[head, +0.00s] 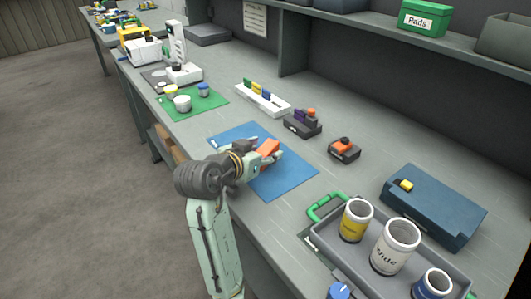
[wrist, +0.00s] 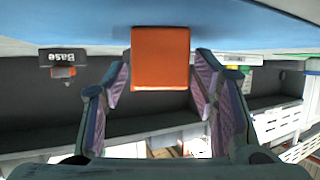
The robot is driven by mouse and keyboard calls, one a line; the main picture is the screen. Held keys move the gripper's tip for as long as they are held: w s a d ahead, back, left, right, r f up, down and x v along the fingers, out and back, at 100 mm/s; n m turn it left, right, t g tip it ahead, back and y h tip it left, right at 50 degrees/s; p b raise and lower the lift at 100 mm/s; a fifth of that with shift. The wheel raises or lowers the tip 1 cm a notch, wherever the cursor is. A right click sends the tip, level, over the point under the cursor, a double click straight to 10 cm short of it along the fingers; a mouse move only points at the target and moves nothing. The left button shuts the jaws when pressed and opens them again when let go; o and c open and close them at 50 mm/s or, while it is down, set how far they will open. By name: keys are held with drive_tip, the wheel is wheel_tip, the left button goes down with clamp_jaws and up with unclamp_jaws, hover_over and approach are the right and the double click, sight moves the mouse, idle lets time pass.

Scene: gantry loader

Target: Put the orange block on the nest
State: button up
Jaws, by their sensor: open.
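The orange block (head: 268,147) is at the blue mat (head: 288,181) on the bench. In the wrist view, which is upside down, the orange block (wrist: 160,58) fills the space between my fingertips, against the blue surface. My gripper (head: 264,155) is open, with one finger on each side of the block; a gap shows beside it in the wrist view (wrist: 162,75). No part is clearly marked as the nest. A small dark base (head: 344,152) with an orange piece on top stands beyond the mat; its label reads "Base" in the wrist view (wrist: 76,58).
A dark holder (head: 302,128) with purple and orange pieces and a white rack (head: 262,100) stand behind the mat. A grey tray (head: 325,240) with several cups is at front right, near a blue box (head: 440,212). A green mat (head: 207,104) with jars lies left.

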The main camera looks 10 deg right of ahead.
drive_tip(key=shift+c, duration=0.5)
clamp_jaws()
drive_tip(key=shift+r, duration=0.15)
